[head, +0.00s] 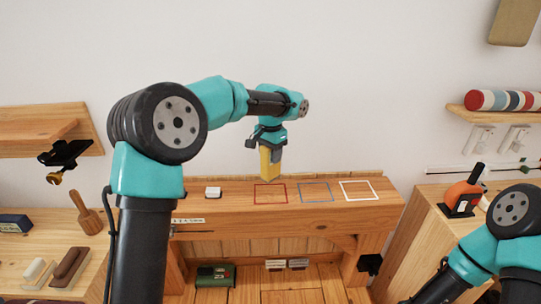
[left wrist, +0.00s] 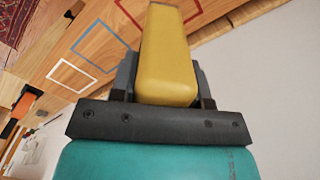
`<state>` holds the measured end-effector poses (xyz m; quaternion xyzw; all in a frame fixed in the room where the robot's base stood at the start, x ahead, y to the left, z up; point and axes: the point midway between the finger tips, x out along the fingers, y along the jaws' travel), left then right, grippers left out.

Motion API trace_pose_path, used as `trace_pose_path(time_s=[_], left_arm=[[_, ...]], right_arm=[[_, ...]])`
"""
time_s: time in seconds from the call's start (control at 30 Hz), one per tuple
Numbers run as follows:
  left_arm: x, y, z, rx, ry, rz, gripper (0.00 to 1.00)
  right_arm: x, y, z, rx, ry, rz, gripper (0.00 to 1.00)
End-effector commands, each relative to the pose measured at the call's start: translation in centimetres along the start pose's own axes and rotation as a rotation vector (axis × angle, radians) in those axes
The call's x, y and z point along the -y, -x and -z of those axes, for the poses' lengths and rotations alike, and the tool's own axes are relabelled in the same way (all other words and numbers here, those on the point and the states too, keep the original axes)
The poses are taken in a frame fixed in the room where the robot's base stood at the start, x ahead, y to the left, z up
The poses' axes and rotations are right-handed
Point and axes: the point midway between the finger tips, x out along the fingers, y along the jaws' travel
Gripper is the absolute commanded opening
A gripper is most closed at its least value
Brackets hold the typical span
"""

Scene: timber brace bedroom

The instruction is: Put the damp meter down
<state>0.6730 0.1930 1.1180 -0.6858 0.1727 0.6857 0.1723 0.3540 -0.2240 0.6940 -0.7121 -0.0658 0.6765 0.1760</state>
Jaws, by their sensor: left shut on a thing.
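My left gripper (head: 268,147) is shut on a yellow block-shaped thing, which I take to be the damp meter (head: 269,165). It hangs down from the jaws, its lower end close to the timber beam (head: 230,213), near the back of the red outlined square (head: 270,194). I cannot tell whether it touches the wood. In the left wrist view the yellow meter (left wrist: 167,62) sits between both fingers. A blue-grey outlined square (head: 316,192) and a white outlined square (head: 359,190) lie to the right. My right gripper is out of view; only its arm shows at lower right.
A wooden mallet (head: 86,212) stands on the left bench. An orange and black tool (head: 463,193) stands on the right cabinet. The outlined squares look empty.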

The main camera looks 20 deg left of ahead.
Motion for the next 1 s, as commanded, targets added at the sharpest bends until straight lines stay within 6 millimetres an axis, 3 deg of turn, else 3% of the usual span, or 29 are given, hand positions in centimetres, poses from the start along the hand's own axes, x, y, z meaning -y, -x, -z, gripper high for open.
trace_pose_path(time_s=[0.37, 0.57, 0.77, 1.0], left_arm=[[0.0, 0.0, 0.0, -0.001, 0.000, 0.000, 0.19], [-1.0, 0.1, -0.8, -0.002, -0.001, 0.001, 0.19], [-4.0, 0.0, -3.3, -0.001, 0.003, 0.002, 0.19], [-8.4, -0.7, -8.0, -0.001, 0.012, 0.003, 0.19]], right_arm=[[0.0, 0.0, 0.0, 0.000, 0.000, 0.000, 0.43], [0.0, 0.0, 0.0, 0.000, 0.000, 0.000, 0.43], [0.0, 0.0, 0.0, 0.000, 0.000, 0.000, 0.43], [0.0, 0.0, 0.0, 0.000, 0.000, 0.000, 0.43]])
